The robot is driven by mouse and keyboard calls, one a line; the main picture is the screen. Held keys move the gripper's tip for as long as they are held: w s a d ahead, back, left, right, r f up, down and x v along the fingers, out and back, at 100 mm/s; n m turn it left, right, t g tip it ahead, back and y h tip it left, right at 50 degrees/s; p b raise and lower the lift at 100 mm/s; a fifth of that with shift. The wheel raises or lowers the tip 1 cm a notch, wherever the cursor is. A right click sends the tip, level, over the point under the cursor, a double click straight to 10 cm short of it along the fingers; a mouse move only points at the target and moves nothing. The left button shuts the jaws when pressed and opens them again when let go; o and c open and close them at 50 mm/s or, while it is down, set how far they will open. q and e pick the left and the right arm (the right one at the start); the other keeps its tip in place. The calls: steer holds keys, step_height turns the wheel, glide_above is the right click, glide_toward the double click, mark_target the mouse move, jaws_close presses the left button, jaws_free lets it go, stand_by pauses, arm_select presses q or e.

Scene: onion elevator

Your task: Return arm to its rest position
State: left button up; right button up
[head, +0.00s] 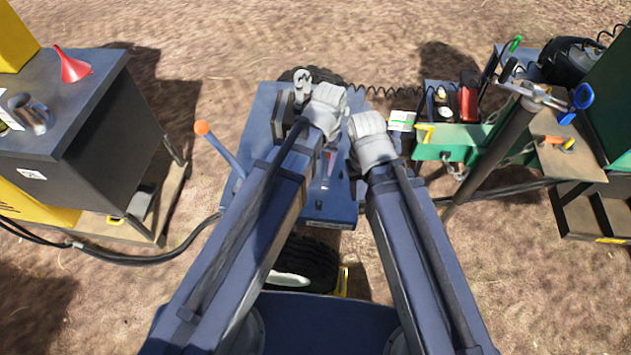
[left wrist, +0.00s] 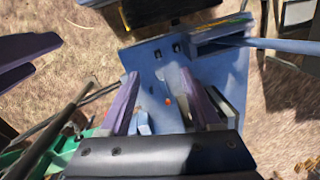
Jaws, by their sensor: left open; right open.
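My left arm (head: 250,220) reaches forward over a blue machine (head: 262,115), with its pale wrist above the machine's middle. My left gripper (left wrist: 160,76) shows in the left wrist view with its two purple fingers apart and nothing between them, above the blue machine's top. In the head view its fingers are mostly hidden by the wrist. My right arm (head: 408,235) reaches forward beside it, its wrist close to the left one. My right gripper (left wrist: 44,54) seems to be the pair of spread purple fingers at the left wrist view's left edge, empty.
A lever with an orange knob (head: 202,128) sticks out left of the machine. A dark cabinet (head: 100,125) with a red funnel (head: 72,66) stands left. A green tool tray (head: 465,143) and a dark pole (head: 492,150) are close on the right.

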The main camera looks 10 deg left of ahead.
arm_select(q)
steer(key=s+r+m+p, duration=0.1)
steer(key=s+r+p, duration=0.1)
steer(key=s, duration=0.5)
steer(key=shift+r+m, duration=0.2)
steer(key=shift+m, duration=0.2)
arm_select(e)
step_height(320, 180, up, 2)
steer(key=shift+r, duration=0.2)
steer(key=shift+o, duration=0.4)
